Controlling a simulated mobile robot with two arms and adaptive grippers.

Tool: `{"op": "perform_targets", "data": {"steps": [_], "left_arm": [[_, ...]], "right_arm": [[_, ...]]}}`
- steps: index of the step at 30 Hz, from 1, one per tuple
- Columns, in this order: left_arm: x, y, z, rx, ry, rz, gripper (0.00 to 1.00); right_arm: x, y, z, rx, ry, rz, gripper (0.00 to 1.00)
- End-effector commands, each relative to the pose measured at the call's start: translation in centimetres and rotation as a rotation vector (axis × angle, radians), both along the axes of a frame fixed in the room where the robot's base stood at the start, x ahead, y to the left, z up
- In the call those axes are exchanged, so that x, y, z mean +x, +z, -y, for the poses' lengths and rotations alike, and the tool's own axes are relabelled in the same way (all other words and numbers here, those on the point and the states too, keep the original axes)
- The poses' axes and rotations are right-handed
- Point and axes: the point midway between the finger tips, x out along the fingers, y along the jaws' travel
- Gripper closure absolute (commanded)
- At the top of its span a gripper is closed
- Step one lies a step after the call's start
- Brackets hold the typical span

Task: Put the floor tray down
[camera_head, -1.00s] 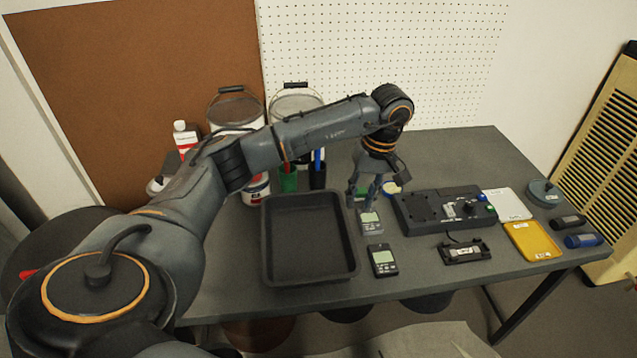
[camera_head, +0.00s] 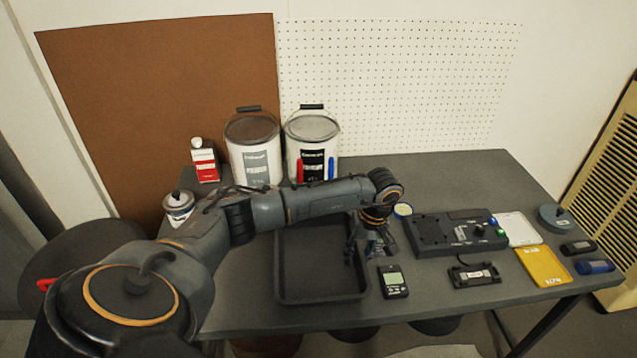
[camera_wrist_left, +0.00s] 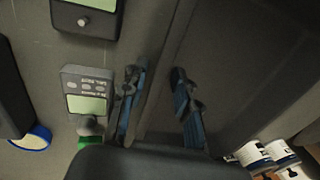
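The dark grey floor tray (camera_head: 283,284) rests flat on the table, left of the meters and the black device. Part of its far side is hidden behind my left arm. My left gripper (camera_head: 362,252) points down at the tray's right rim. In the left wrist view, the two fingers of the gripper (camera_wrist_left: 158,104) are apart, with the tray's wall (camera_wrist_left: 160,75) between them. One finger is outside the tray and the other is inside it. I cannot tell whether either finger touches the wall. My right gripper is in neither view.
A meter (camera_head: 393,281) lies close to the tray's right side; another is partly hidden behind the gripper. A black device (camera_head: 455,235) and a yellow tray (camera_head: 541,267) lie farther right. Two paint buckets (camera_head: 253,150) (camera_head: 312,147) stand behind my left arm.

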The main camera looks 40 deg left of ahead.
Motion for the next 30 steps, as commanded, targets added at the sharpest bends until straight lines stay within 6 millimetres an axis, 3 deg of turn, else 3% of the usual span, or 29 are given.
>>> {"op": "perform_targets", "data": {"steps": [4, 9, 23, 30], "left_arm": [[0.0, 0.0, 0.0, -0.001, 0.000, 0.001, 0.70], [0.0, 0.0, 0.0, -0.001, 0.000, 0.001, 1.00], [0.1, 0.3, 0.0, 0.000, 0.001, 0.002, 1.00], [0.2, 2.4, 0.0, 0.000, 0.001, 0.005, 1.00]], "right_arm": [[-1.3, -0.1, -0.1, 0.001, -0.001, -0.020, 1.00], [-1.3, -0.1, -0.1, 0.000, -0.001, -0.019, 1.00], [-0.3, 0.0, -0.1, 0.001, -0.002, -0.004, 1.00], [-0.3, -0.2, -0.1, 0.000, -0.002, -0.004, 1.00]]}}
